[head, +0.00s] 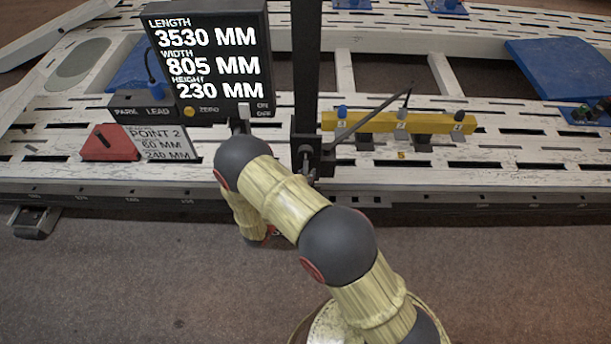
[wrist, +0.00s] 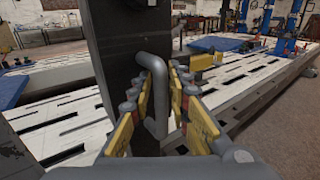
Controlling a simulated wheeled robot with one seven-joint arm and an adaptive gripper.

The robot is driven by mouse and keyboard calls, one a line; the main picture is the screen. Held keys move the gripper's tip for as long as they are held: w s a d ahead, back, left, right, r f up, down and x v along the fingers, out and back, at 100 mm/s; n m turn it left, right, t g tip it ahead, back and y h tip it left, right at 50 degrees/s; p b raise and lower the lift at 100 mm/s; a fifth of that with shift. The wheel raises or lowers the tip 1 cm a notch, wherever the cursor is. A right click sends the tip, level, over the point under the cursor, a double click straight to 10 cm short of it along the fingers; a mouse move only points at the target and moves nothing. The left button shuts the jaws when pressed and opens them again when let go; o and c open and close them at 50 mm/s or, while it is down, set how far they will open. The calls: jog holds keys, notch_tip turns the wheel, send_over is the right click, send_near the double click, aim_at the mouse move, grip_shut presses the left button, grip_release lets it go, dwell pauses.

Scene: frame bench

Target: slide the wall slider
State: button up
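A bent grey bar handle (wrist: 161,105) stands out from a tall dark upright (wrist: 128,45) in the wrist view; I take it for the wall slider's handle. My gripper (wrist: 166,78) has its yellow-padded fingers on either side of the handle. My arm hides the gripper there.
A measuring display (head: 208,60) stands left of the post. A red block (head: 110,143) and a small sign (head: 165,143) lie in front of it. A yellow bar (head: 380,121) lies to the right. The slotted white bench (head: 540,145) fills the back; carpet is clear in front.

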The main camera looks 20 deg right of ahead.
aim_at(307, 155)
grip_shut()
dwell(0.5)
notch_tip(307, 155, up, 11)
jog(key=p, duration=0.6)
jog(key=shift+f+p, duration=0.15)
jog(key=shift+p, duration=0.15)
jog(key=shift+o, duration=2)
grip_release()
jog(key=shift+f, duration=0.1)
